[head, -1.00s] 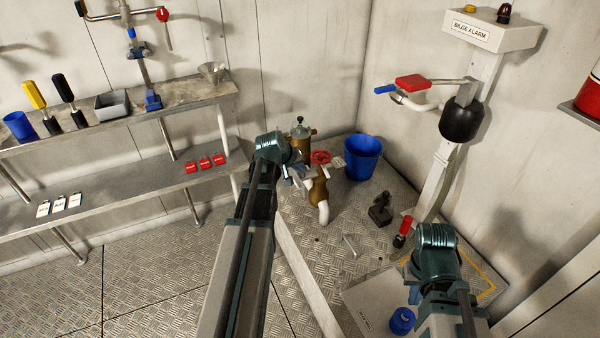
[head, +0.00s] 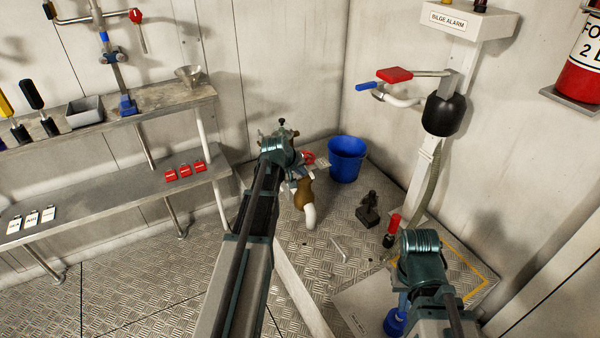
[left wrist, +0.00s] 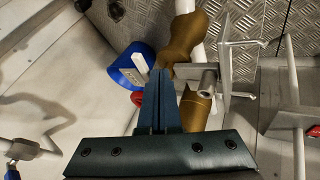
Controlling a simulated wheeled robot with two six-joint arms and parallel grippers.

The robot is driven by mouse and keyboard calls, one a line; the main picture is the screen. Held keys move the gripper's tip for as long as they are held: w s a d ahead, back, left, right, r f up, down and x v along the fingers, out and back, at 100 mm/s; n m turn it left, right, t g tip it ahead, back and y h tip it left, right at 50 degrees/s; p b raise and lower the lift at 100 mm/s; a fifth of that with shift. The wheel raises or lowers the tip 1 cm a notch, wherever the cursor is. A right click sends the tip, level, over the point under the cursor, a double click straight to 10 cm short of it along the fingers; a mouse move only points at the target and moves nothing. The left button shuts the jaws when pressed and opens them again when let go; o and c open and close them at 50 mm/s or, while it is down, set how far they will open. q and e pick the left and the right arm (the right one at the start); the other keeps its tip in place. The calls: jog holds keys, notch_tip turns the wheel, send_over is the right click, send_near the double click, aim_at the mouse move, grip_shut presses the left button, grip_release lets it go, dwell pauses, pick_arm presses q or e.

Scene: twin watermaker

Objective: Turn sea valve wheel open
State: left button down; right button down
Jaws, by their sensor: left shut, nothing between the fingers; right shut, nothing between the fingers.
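The red sea valve wheel (head: 308,158) shows just past my left wrist in the head view, mostly covered by it. It sits by a bronze valve body (head: 304,192) with a white pipe below. In the left wrist view a small red part of the wheel (left wrist: 137,98) shows beside my left gripper (left wrist: 160,75), whose fingers are shut and empty. The fingertips overlap the wheel and bronze body (left wrist: 186,38) in that view; I cannot tell whether they touch. My right arm is at lower right in the head view; its fingers are hidden.
A blue bucket (head: 346,158) stands behind the valve, right of it. A dark fitting (head: 369,208) and a red-handled tool (head: 392,230) are on the plate floor. The bilge alarm post (head: 430,170) rises at right; a two-level bench (head: 150,110) runs along the left wall.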

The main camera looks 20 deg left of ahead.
pick_arm(q)
jog(key=shift+d+n+y, duration=0.3)
jog(key=shift+d+n, duration=0.05)
jog(key=shift+n, duration=0.15)
jog(key=shift+w+d+n+y, duration=0.3)
jog(key=shift+d+n+y, duration=0.1)
jog(key=shift+n, duration=0.25)
jog(key=shift+w+d+n+y, duration=0.25)
jog(key=shift+d+n+y, duration=0.15)
jog(key=shift+n, duration=0.25)
jog(key=w+d+n+g+y, duration=0.2)
jog(key=w+n+g+y, duration=0.3)
jog(key=n, duration=0.7)
jog(key=shift+w+d+y, duration=0.3)
jog(key=shift+w+y, duration=0.1)
jog(key=shift+w, duration=0.8)
